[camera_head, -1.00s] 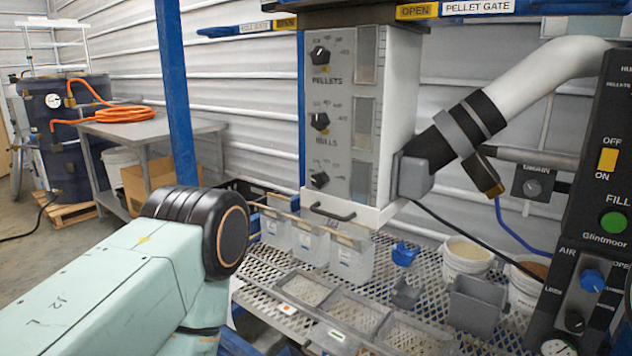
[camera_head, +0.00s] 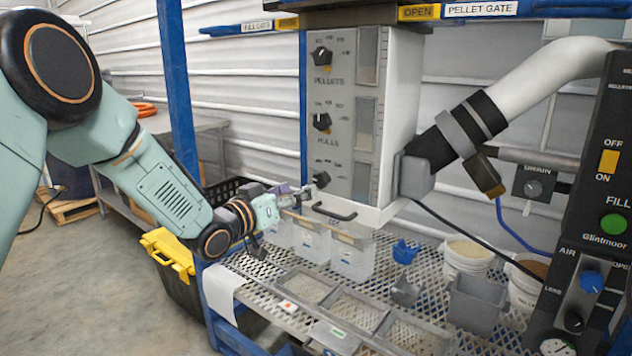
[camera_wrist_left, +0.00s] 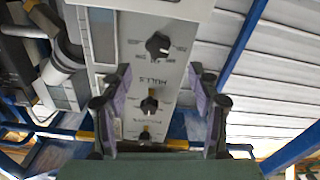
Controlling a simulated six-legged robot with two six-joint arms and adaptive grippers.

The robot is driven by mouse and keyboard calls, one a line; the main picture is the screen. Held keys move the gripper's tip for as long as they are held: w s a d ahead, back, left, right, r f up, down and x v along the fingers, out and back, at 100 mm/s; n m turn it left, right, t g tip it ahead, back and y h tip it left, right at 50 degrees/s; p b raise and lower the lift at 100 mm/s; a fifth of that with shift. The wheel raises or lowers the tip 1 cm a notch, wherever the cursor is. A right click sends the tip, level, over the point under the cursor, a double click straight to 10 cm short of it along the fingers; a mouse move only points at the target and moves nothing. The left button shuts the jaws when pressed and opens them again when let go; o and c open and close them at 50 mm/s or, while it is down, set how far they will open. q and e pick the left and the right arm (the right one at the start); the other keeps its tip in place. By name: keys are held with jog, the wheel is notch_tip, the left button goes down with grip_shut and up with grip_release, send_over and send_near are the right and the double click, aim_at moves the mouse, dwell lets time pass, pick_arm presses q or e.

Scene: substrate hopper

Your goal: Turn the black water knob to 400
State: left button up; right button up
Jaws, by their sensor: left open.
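The hopper's front panel (camera_head: 345,110) carries a column of black knobs. The lowest black knob (camera_head: 321,179) is just beyond my left gripper (camera_head: 303,193) in the head view; its label is not readable, so I cannot confirm it is the water knob. In the left wrist view, which is upside down, this knob (camera_wrist_left: 158,44) lies beyond and between the open fingertips of my left gripper (camera_wrist_left: 160,78), with no visible contact. The hulls knob (camera_head: 321,121) and pellets knob (camera_head: 321,55) sit above it. My right gripper is not in view.
A blue post (camera_head: 176,95) stands left of the hopper. A black control box (camera_head: 590,240) is at the right.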

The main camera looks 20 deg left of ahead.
aim_at(318, 181)
pick_arm(q)
jog(key=b+x, duration=0.1)
jog(key=x, duration=0.6)
jog(key=shift+w+d+f, duration=0.1)
jog(key=shift+d+f, duration=0.05)
jog(key=shift+f, duration=0.05)
jog(key=shift+w+d+r, duration=0.1)
jog(key=shift+w, duration=0.1)
jog(key=c, duration=1.2)
